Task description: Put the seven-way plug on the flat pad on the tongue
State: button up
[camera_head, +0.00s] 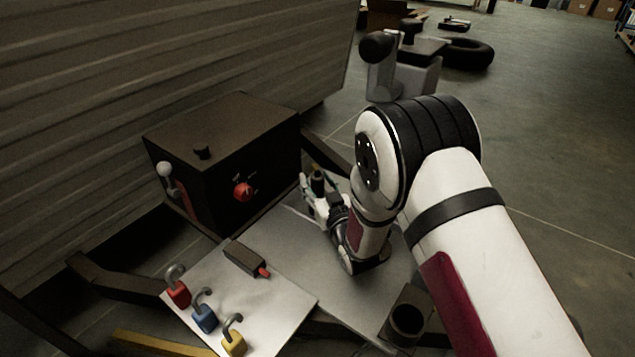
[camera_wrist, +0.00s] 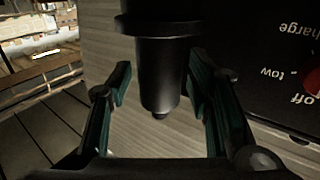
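The dark plug (camera_wrist: 160,75), a stepped round body with a wide collar, stands between my fingers in the wrist view. In the head view it is a small dark upright shape (camera_head: 317,183) beside the black box. My gripper (camera_head: 312,190) is at the box's right side, over the far part of the grey tongue plate (camera_head: 295,240). The plug's far end is cut off by the wrist view's edge. I cannot pick out a separate flat pad with certainty.
The black box (camera_head: 222,160) carries a red knob (camera_head: 243,192) and a white-knobbed lever (camera_head: 167,175). A pale board (camera_head: 265,310) holds red, blue and yellow padlocks and a dark block (camera_head: 246,258) with a red end. A black round socket (camera_head: 405,322) stands at front right.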

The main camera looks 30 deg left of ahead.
jog(key=shift+d+r, duration=0.1)
jog(key=p+v, duration=0.2)
jog(key=v, duration=0.5)
jog(key=shift+s+d+p, duration=0.1)
jog(key=shift+s+p, duration=0.1)
jog(key=shift+p, duration=0.15)
